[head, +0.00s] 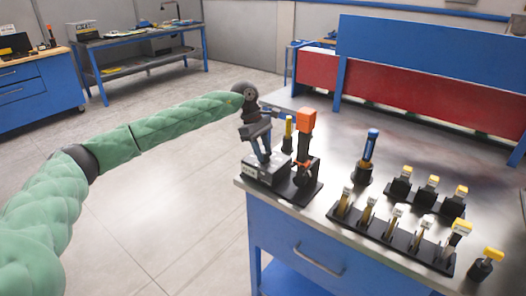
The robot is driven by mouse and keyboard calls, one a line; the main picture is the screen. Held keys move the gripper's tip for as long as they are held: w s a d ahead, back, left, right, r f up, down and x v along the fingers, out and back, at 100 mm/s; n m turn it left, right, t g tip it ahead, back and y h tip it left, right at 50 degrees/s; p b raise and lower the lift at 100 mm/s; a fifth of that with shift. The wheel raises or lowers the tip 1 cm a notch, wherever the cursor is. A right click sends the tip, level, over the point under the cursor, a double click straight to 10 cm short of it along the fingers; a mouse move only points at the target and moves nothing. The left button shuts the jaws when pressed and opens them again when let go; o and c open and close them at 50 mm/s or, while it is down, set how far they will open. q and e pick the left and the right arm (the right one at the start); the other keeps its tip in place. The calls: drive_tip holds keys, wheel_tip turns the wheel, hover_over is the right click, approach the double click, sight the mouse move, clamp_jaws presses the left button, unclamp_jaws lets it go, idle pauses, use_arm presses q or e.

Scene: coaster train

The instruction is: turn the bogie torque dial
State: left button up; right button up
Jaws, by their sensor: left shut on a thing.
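My left gripper (261,157) comes in from the left and points down at the dark grey box (262,173) at the near left corner of the workbench. Its fingers are shut at the top of this box, where the bogie torque dial appears to be. The dial itself is mostly hidden by the fingers, so I cannot tell its angle. Right beside the box stands a black fixture with an orange block (306,121) on top. My right gripper is not in view.
A yellow-topped tool (288,127) stands close behind the gripper. To the right are a blue-handled tool (370,145), a black rack (388,235) of several tools, and several black blocks with yellow tops (429,190). The metal bench top (345,125) is clear toward the back.

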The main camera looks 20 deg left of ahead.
use_arm(q)
drive_tip(key=o, duration=1)
drive_tip(key=b+v, duration=0.2)
drive_tip(key=v, duration=0.5)
drive_tip(key=shift+f, duration=0.1)
drive_tip(key=shift+a+r, duration=0.2)
drive_tip(key=shift+r, duration=0.3)
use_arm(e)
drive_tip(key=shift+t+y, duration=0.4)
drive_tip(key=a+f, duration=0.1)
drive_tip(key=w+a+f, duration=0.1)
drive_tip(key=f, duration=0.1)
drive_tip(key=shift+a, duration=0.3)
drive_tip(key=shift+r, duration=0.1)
use_arm(q)
drive_tip(key=shift+f, duration=0.1)
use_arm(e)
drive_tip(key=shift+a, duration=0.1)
